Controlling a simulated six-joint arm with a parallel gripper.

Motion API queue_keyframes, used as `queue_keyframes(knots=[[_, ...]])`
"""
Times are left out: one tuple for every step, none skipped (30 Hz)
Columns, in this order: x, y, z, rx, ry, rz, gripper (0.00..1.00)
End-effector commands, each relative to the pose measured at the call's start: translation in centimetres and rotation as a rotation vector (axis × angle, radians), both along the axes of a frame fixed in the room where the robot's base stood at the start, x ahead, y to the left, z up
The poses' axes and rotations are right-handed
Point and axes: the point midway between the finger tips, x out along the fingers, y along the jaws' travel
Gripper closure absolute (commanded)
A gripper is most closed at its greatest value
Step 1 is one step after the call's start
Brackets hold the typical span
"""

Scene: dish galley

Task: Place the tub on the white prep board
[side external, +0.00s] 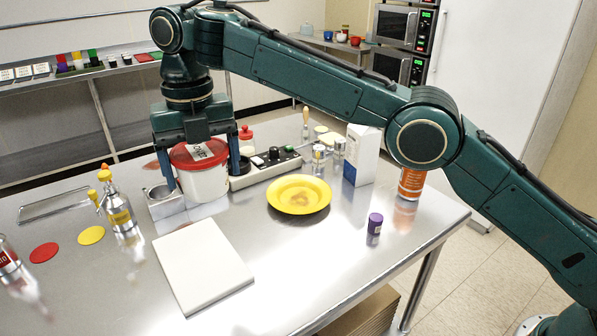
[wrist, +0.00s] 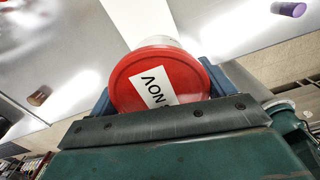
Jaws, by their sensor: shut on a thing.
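The tub (side external: 205,186) is white with a red lid and a white label. My gripper (side external: 201,178) points down over it, with a blue finger on each side, shut on its body. In the wrist view the red lid (wrist: 150,85) fills the space between the fingers, its label partly hidden by the gripper. I cannot tell whether the tub's base touches the table. The white prep board (side external: 203,266) lies flat and bare in front of the tub, nearer the camera.
A metal container (side external: 165,203) stands close left of the tub, and a hot-plate unit (side external: 268,168) close right. A yellow plate (side external: 299,195) lies right of the board, a purple-capped jar (side external: 375,223) farther right. A yellow-topped bottle (side external: 121,209) stands left, near yellow (side external: 91,235) and red (side external: 44,252) discs.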

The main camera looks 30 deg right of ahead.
Motion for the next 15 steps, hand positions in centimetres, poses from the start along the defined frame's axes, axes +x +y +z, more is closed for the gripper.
queue_keyframes(knots=[[-0.02,0.16,0.03,0.001,-0.001,0.013,0.5],[-0.04,0.2,0.03,0.001,-0.001,0.018,0.5],[-0.06,0.23,0.03,0.001,-0.001,0.023,0.5],[-0.07,0.25,0.03,0.001,-0.001,0.025,0.5],[-0.06,0.26,0.03,0.0,-0.001,0.026,0.5],[-0.07,0.25,0.03,0.0,-0.001,0.026,0.5],[-0.07,0.25,0.02,0.0,-0.001,0.026,0.5],[-0.07,0.25,0.0,0.0,0.0,0.025,0.5],[-0.06,0.24,-0.05,0.001,-0.001,0.025,0.5],[-0.05,0.24,-0.1,0.001,-0.001,0.025,0.5],[-0.03,0.25,-0.17,0.001,-0.001,0.025,0.5],[-0.04,0.24,-0.31,0.0,0.0,0.024,0.5],[-0.04,0.24,-0.44,0.0,0.0,0.024,0.5],[-0.04,0.23,-0.59,-0.001,0.001,0.024,0.5],[-0.01,0.25,-0.79,0.0,0.0,0.024,0.5]])
